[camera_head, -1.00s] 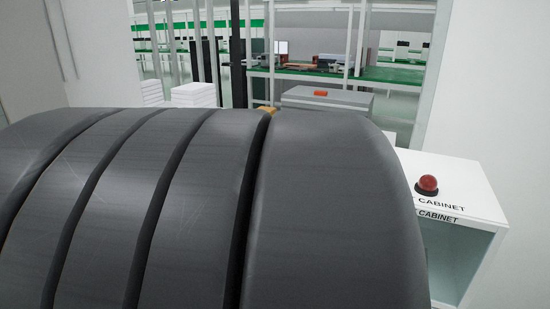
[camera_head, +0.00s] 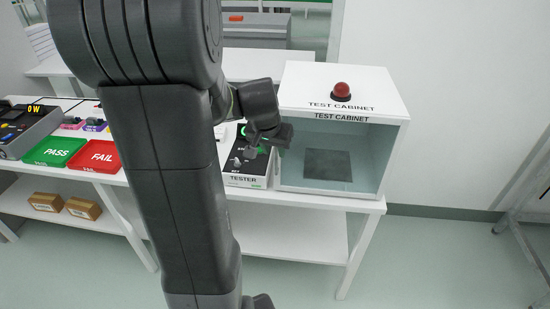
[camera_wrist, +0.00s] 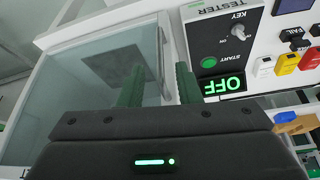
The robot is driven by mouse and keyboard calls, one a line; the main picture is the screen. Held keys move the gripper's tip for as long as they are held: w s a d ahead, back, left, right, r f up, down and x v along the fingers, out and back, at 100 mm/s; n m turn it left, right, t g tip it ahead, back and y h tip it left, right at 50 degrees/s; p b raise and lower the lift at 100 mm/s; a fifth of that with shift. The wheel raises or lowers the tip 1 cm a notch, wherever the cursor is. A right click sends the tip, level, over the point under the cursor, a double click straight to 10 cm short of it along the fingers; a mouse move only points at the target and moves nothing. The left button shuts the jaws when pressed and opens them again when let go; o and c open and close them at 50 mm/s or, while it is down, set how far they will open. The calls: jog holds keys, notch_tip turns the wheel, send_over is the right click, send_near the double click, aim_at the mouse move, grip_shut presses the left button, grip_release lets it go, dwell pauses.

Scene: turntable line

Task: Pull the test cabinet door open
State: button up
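The white test cabinet (camera_head: 340,90) stands at the right end of the white table, with a red lamp on top. Its front looks like a tinted glass door (camera_head: 372,160), with a dark square visible inside. The door looks shut, but I cannot be sure. In the wrist view the glass front (camera_wrist: 70,100) fills the left side. My gripper (camera_head: 280,136) is at the cabinet's left front edge, beside the tester. In the wrist view its two green fingers (camera_wrist: 160,78) are apart, with the white cabinet edge showing between them.
The black tester (camera_head: 240,165) stands left of the cabinet; it also shows in the wrist view (camera_wrist: 215,50), reading OFF. A green PASS tray (camera_head: 53,151) and a red FAIL tray (camera_head: 97,156) lie further left. My arm hides the table's middle.

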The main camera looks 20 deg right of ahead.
aim_at(276, 157)
jog(key=shift+x, duration=3.15)
grip_shut()
